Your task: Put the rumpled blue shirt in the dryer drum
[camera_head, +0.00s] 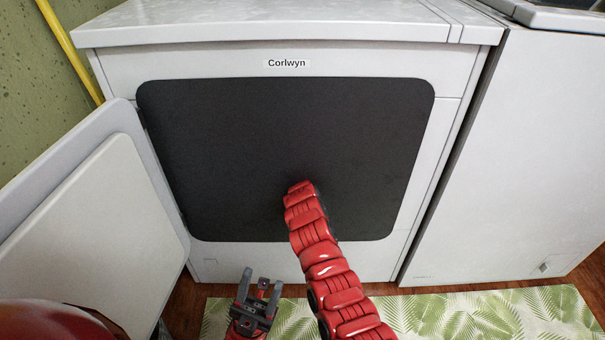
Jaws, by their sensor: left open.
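The white dryer (120,60), marked "Corlwyn", stands in front of me with its door (100,200) swung open to the left. Its drum opening (220,150) is dark, and nothing inside can be made out. My right arm reaches up from the bottom into the opening. Its far end fades into the dark, so the right gripper is hidden. My left gripper (262,284) is open and empty, low in front of the dryer, below the opening and left of my right arm. The blue shirt is not visible in this view.
A second white appliance (530,150) stands close on the right. A leaf-patterned mat (480,315) lies on the wooden floor in front. A yellow pole (68,45) runs along the green wall at the left. The open door takes up the left side.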

